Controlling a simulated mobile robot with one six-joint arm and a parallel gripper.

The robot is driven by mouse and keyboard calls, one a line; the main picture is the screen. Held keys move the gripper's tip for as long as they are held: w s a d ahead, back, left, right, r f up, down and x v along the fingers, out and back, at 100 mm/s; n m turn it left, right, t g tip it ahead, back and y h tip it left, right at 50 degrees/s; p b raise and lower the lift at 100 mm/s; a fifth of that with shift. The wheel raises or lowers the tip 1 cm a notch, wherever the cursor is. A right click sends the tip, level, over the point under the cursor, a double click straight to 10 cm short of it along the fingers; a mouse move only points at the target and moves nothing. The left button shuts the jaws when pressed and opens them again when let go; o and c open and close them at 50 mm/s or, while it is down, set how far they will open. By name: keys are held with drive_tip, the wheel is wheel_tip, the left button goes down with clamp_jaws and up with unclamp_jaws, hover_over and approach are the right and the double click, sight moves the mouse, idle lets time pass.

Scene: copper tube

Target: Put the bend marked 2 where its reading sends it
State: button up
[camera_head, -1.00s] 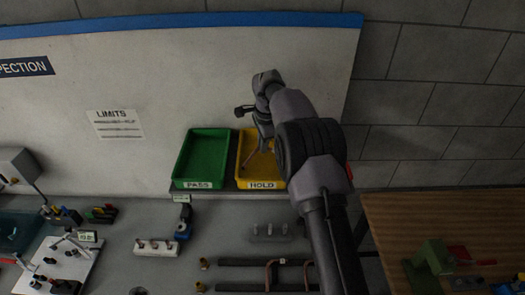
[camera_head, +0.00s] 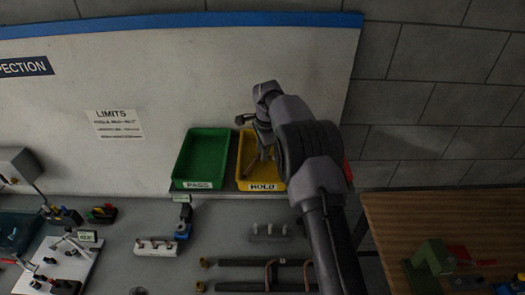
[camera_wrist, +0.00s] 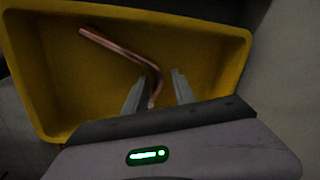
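A copper bend (camera_wrist: 124,52) lies in the yellow HOLD bin (camera_wrist: 32,72) in the wrist view. Its long leg points to the upper left, and its short end sits between my fingers. No number is readable on it. My gripper (camera_wrist: 155,87) reaches into the bin with its fingers apart, a clear gap on each side of the tube. In the head view my gripper (camera_head: 260,156) is over the HOLD bin (camera_head: 262,186), partly hiding its inside. The green PASS bin (camera_head: 203,157) stands left of it and looks empty. The LIMITS sheet (camera_head: 119,124) is too small to read fully.
Copper bends (camera_head: 270,270) lie on dark bars at the bench front. A white block with pegs (camera_head: 156,247), a grey peg stand (camera_head: 269,232) and a measuring fixture (camera_head: 62,262) share the bench. A wooden table (camera_head: 400,225) stands at the right.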

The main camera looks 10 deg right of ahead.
drive_tip(key=s+r+n, duration=0.1)
drive_tip(key=s+r, duration=0.4)
drive_tip(key=r, duration=0.5)
drive_tip(key=s+r+n, duration=0.2)
drive_tip(key=s+r, duration=0.2)
drive_tip(key=r, duration=0.7)
drive_tip(key=s+a+r+n+t+y, duration=0.1)
drive_tip(key=s+a+r+n, duration=0.15)
drive_tip(key=s, duration=0.95)
drive_tip(key=s+a+r+n+t, duration=0.1)
drive_tip(key=s+r+n+t, duration=0.15)
drive_tip(key=s, duration=0.95)
drive_tip(key=s+f+n, duration=0.3)
drive_tip(key=s+f, duration=0.4)
drive_tip(key=s, duration=0.4)
drive_tip(key=shift+s+a+n+y+b, duration=0.3)
drive_tip(key=shift+s+a+n+b, duration=0.05)
drive_tip(key=shift+a+n+b, duration=0.1)
drive_tip(key=shift+f, duration=0.1)
wheel_tip(320, 180, down, 38)
drive_tip(key=b, duration=3.8)
drive_tip(key=shift+f+b, duration=0.25)
drive_tip(key=shift+b, duration=0.05)
